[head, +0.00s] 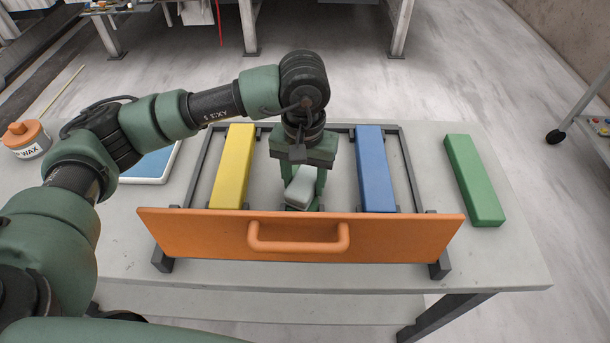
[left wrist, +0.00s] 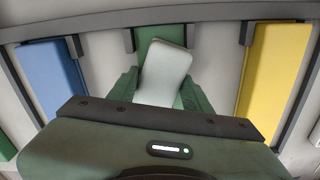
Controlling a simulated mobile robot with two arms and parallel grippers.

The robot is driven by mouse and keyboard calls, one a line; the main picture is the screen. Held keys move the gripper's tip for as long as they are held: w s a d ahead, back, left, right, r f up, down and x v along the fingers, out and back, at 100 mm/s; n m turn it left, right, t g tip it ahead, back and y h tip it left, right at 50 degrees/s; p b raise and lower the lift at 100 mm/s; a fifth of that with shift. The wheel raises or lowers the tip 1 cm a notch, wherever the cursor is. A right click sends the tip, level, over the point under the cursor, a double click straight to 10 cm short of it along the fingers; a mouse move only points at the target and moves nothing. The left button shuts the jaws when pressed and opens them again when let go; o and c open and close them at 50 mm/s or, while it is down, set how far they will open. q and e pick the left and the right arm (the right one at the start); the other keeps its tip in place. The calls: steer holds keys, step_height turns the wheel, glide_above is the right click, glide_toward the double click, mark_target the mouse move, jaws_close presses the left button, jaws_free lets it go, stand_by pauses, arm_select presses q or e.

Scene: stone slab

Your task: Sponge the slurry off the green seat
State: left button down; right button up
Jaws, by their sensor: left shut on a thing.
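My left gripper (head: 303,190) is shut on a pale grey-white sponge (head: 299,187), pointing down in the middle of the dark frame. The sponge also shows in the left wrist view (left wrist: 165,72), tilted between the fingers. It sits over the green seat (left wrist: 172,33), of which a dark green strip shows past the sponge's end. I cannot tell whether the sponge touches the seat. No slurry can be made out; the sponge and fingers hide much of the seat. My right gripper is not in view.
A yellow bar (head: 234,167) and a blue bar (head: 374,168) lie in the frame on either side of the gripper. An orange front panel with handle (head: 298,247) stands before it. A loose green bar (head: 475,180) lies right. A jar (head: 27,140) stands left.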

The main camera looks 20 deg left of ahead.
arm_select(q)
steer(key=r, duration=0.1)
steer(key=s+r, duration=0.1)
steer(key=r, duration=0.1)
steer(key=s+r+p, duration=0.1)
steer(key=r, duration=0.1)
steer(key=shift+s+d, duration=0.15)
steer(key=shift+s, duration=0.1)
steer(key=shift+w+r, duration=0.1)
steer(key=shift+r, duration=0.2)
steer(key=shift+w, duration=0.35)
steer(key=shift+r+p, duration=0.4)
steer(key=shift+r, duration=1.15)
steer(key=shift+f+g, duration=0.95)
steer(key=shift+g, duration=0.25)
steer(key=shift+s, duration=0.1)
